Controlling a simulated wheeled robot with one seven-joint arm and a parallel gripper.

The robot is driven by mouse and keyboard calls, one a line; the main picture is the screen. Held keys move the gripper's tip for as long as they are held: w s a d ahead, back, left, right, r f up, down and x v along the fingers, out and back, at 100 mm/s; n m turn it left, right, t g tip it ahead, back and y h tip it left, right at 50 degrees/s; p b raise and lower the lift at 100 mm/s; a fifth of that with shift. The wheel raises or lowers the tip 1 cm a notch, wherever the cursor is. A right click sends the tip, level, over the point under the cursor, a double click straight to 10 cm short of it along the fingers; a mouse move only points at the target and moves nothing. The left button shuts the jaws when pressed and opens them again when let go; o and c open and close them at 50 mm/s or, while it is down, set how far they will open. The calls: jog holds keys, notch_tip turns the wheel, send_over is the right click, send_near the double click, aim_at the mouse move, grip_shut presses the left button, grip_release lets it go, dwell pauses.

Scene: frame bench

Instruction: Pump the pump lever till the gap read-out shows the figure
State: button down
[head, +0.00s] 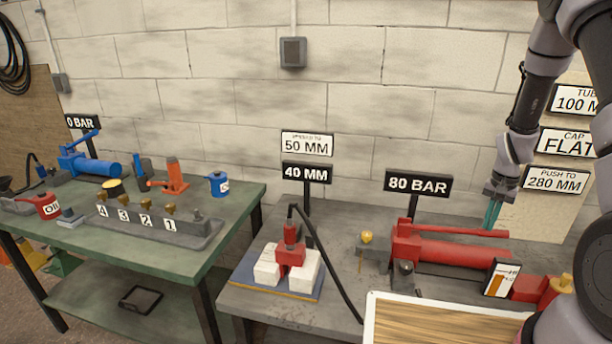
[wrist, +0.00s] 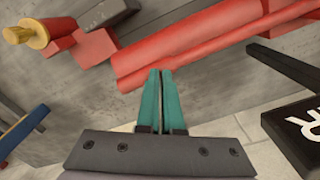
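The red hand pump (head: 465,251) lies on the right bench with its long thin red lever (head: 462,229) low along the top. In the wrist view a long red bar of the pump (wrist: 215,35) runs across the top. My gripper (head: 491,226) points down at the lever's right part, its teal fingers together with nothing between them; the wrist view shows the fingertips (wrist: 160,72) overlapping the bar's edge. I cannot tell whether they touch. The gap read-out (head: 306,173) shows 40 MM, under a white card (head: 307,145) reading 50 MM. A red spreader (head: 291,252) stands between white blocks (head: 268,268).
The pressure sign (head: 418,183) reads 80 BAR behind the pump. A black hose (head: 328,255) runs from the spreader. A small gauge card (head: 501,278) and a wooden-topped tray (head: 440,322) are in front. A green bench (head: 130,250) with other tools stands left.

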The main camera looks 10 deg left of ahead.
jog(key=shift+f, duration=0.6)
notch_tip(320, 180, up, 8)
jog(key=shift+r, duration=0.15)
dwell(0.7)
dwell(1.7)
dwell(0.8)
dwell(1.8)
dwell(0.7)
